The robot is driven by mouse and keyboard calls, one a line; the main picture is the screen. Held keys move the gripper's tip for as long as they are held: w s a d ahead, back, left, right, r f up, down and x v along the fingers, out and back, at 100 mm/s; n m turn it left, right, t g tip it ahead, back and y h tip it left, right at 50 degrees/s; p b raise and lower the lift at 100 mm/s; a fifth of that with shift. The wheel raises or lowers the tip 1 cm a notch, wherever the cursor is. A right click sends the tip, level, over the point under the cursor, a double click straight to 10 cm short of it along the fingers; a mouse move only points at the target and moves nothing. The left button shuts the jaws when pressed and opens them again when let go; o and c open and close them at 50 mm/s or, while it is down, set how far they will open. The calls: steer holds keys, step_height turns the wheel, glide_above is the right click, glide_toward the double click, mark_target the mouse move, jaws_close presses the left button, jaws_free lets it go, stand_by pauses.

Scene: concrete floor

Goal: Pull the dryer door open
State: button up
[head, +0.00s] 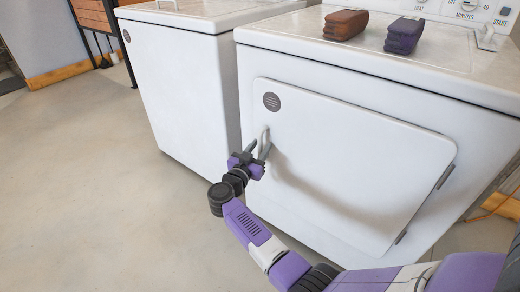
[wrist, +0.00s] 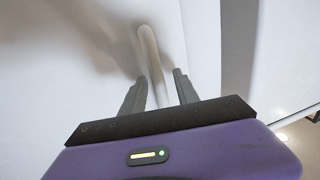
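The dryer door (head: 350,160) is a white panel on the front of the white dryer (head: 400,75). It looks shut, with hinges on its right edge. Its pale handle (head: 264,137) is at the left edge and also shows in the wrist view (wrist: 150,55). My gripper (head: 258,151) is at the handle. In the wrist view my gripper (wrist: 160,85) has its two grey fingers apart, with the lower part of the handle between them. I see gaps beside the handle, so the fingers do not look closed on it.
A second white machine (head: 185,90) stands to the left, with a narrow gap between. A brown folded towel (head: 345,24) and a purple folded towel (head: 404,35) lie on the dryer top. The concrete floor (head: 90,190) at the left front is clear.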

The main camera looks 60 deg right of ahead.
jaws_close()
stand_by(1.4)
